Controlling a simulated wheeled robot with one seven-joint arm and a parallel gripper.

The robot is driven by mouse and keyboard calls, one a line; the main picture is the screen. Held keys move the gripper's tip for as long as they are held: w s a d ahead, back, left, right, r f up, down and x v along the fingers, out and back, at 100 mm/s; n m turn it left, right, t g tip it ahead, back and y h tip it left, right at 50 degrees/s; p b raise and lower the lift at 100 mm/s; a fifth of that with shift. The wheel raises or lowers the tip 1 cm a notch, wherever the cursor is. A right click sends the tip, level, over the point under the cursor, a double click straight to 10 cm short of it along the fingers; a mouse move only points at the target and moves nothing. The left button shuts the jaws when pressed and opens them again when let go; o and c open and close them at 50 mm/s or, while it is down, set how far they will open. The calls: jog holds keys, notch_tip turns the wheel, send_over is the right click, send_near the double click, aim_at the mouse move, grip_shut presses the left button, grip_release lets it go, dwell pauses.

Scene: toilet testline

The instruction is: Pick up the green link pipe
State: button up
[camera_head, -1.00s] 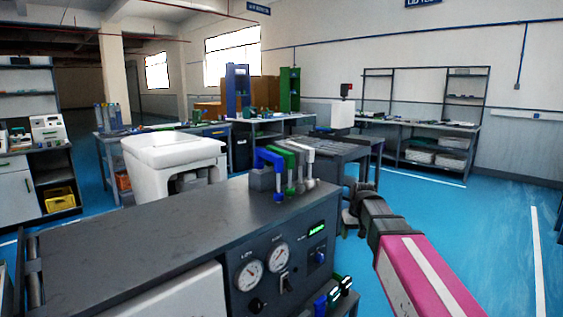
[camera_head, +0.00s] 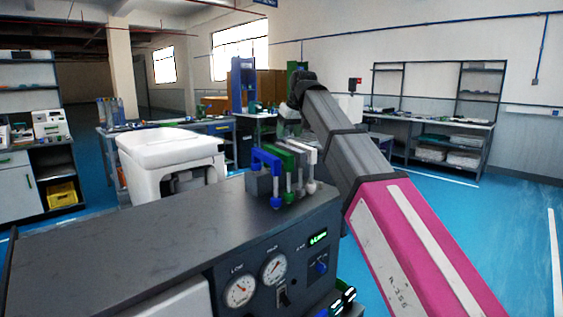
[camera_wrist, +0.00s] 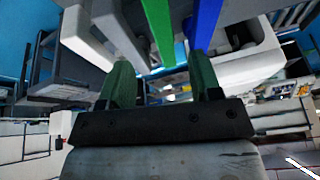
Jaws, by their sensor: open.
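The blue link pipe (camera_wrist: 204,24) is near the right finger. My gripper is open and holds nothing. In the head view the end of my arm (camera_head: 290,118) is just above and behind the pipes, its fingers too small to make out.
The test bench (camera_head: 120,245) has gauges and a lit display on its front. A white toilet (camera_head: 170,155) stands behind it on the left. A shelf bench (camera_head: 440,135) is at the back right. Blue floor on the right is clear.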

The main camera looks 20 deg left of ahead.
aim_at(282, 152)
jog(key=x, duration=1)
jog(key=shift+w+a+f, duration=0.1)
jog(key=shift+a+f, duration=0.15)
grip_shut()
